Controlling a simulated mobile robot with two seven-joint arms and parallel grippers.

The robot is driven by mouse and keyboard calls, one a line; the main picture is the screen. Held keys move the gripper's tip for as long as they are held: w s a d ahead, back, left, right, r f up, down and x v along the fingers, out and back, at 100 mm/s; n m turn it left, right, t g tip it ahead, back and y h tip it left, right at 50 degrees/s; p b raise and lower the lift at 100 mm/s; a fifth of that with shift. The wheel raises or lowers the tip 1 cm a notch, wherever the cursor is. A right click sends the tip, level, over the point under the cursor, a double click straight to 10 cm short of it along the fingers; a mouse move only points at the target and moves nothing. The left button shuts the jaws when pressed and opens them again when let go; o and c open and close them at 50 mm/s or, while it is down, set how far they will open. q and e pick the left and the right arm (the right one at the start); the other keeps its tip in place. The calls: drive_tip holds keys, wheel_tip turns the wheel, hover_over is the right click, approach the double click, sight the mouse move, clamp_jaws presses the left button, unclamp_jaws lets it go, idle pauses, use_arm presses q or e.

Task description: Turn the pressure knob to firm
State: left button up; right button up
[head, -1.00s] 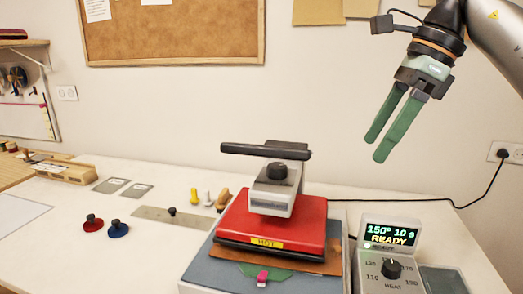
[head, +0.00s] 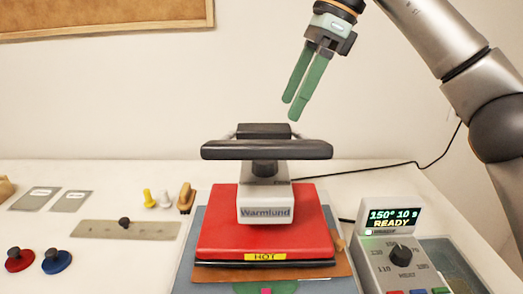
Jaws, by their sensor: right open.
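The heat press has a red upper plate (head: 212,225) with a yellow HOT label and a grey head (head: 264,200) marked Warmlund. A dark knob (head: 265,169) sits on top of the head, partly hidden behind the black handle bar (head: 225,151). I take it for the pressure knob; its setting marks cannot be read. My right gripper (head: 291,109) has two green fingers, open and empty, pointing down. In the picture it is above and slightly right of the handle, apart from the press. My left gripper is not in view.
A control box (head: 437,234) at the right reads 150° 10 s READY and has its own dial (head: 401,252). A red-based knob (head: 19,260), a blue-based knob (head: 56,261), a metal strip (head: 95,230) and a brush (head: 186,198) lie left of the press.

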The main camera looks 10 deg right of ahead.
sight(265, 164)
drive_tip(key=b+x, duration=0.2)
drive_tip(key=x, duration=0.7)
drive_tip(key=shift+f, duration=0.4)
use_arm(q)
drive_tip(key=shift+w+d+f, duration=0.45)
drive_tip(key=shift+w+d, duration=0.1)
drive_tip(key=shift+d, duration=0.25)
use_arm(e)
drive_tip(key=shift+a+f, duration=0.3)
drive_tip(key=shift+f, duration=0.35)
drive_tip(key=shift+c, duration=0.2)
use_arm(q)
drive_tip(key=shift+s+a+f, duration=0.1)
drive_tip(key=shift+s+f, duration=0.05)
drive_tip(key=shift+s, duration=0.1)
use_arm(e)
clamp_jaws()
